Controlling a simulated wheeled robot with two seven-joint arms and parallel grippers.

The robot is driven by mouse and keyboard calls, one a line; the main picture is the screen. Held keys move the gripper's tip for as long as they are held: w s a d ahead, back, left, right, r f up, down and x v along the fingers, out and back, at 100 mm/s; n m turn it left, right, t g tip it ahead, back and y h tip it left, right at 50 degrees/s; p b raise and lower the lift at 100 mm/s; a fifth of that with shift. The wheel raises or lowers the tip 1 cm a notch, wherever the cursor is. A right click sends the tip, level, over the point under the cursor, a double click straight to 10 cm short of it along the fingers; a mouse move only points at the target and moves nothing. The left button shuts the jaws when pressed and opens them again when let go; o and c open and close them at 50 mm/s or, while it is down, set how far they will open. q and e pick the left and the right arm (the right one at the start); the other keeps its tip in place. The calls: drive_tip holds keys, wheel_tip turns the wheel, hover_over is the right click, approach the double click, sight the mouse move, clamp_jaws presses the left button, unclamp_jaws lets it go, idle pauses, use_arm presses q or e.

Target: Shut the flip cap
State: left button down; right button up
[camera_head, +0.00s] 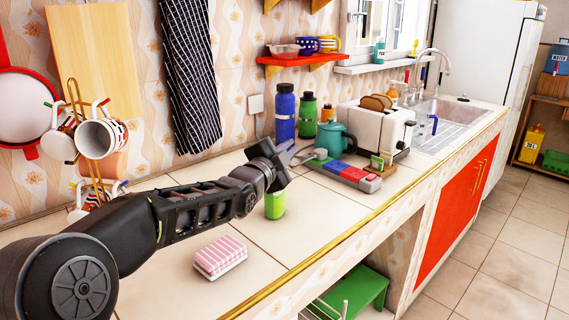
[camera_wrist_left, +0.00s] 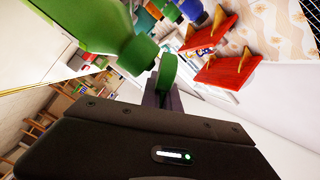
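A light green bottle (camera_head: 275,206) stands on the counter, its upper part hidden behind my left gripper in the head view. In the left wrist view the green bottle (camera_wrist_left: 98,28) shows large at the top left, with a short neck. Its darker green flip cap (camera_wrist_left: 166,78) stands open beside the neck. My left gripper (camera_head: 296,154) is above and just past the bottle in the head view. In the wrist view its grey fingers (camera_wrist_left: 160,98) are close behind the cap; touching cannot be told. Their opening is unclear. My right gripper is not in view.
A pink striped sponge (camera_head: 220,256) lies in front of the bottle. Behind are a coloured block tray (camera_head: 342,174), a teal kettle (camera_head: 335,140), a toaster (camera_head: 376,128) and a blue bottle (camera_head: 285,112). A mug rack (camera_head: 92,165) stands at left. The counter's front edge is clear.

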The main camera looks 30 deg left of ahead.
use_arm(q)
drive_tip(key=shift+d+f+m+b, duration=0.2)
drive_tip(key=shift+f+m+b, duration=0.1)
drive_tip(key=shift+m+b, duration=0.5)
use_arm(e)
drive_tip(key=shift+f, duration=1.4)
use_arm(q)
drive_tip(key=c, duration=1.6)
unclamp_jaws()
drive_tip(key=s, duration=0.7)
drive_tip(key=shift+s+d+b, duration=0.4)
drive_tip(key=shift+b, duration=0.05)
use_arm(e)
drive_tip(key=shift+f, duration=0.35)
